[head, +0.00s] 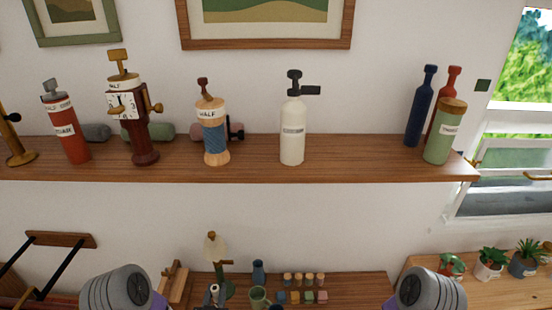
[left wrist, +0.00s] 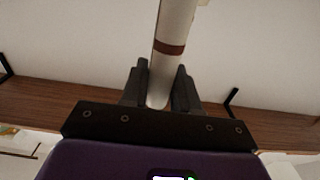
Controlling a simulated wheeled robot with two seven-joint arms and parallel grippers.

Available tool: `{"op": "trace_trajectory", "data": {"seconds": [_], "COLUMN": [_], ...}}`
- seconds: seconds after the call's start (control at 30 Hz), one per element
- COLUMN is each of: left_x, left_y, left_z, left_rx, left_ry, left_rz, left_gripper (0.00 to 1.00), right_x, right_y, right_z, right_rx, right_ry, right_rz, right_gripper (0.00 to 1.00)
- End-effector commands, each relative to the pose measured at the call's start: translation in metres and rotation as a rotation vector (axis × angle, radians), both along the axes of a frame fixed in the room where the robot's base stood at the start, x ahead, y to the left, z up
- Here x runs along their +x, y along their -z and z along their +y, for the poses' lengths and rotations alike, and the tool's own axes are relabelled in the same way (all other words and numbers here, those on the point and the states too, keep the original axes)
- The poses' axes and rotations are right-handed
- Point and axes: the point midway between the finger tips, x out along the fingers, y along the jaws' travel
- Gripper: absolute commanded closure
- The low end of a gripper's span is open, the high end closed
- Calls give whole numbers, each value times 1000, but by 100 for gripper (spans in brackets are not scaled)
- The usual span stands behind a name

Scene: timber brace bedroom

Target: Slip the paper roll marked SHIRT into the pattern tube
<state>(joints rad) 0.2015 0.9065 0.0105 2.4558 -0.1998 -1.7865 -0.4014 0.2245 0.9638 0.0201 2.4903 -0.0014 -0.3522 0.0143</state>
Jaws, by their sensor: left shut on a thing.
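In the left wrist view, my left gripper (left wrist: 158,88) is shut on a white paper roll (left wrist: 175,28) with a brown band. The roll points up out of the jaws and its top runs out of the picture. No SHIRT mark can be read on it. In the head view, my two arms show at the bottom edge, but I cannot make out the jaws or the roll. Labelled cylinders stand on the shelf: a red one (head: 66,130), a blue-banded one (head: 213,138) and a green one (head: 444,138). I cannot tell which is the pattern tube. My right gripper is not in view.
The wall shelf (head: 350,165) also holds a brown grinder-like stand (head: 143,140), a white bottle (head: 292,135) and blue (head: 419,110) and red bottles. Below, a table carries a green mug (head: 259,298) and small jars. Potted plants (head: 488,262) stand at right.

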Motion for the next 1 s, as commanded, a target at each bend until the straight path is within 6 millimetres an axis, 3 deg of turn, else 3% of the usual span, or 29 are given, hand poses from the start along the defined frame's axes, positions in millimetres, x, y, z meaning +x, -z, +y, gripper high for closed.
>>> {"op": "trace_trajectory", "data": {"seconds": [0.67, 0.83, 1.0], "left_x": [5, 23, 37], "left_y": [-3, -11, -31], "left_z": [-6, -37, -86], "left_rx": [0, 1, 2], "left_ry": [23, 138, 320], "left_rz": [-4, -12, -16], "left_gripper": [100, 100, 100], "right_x": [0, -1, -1], "right_y": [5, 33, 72], "right_z": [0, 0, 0], "right_rx": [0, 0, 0], "right_ry": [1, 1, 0], "right_rz": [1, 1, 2], "right_gripper": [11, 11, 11]}}
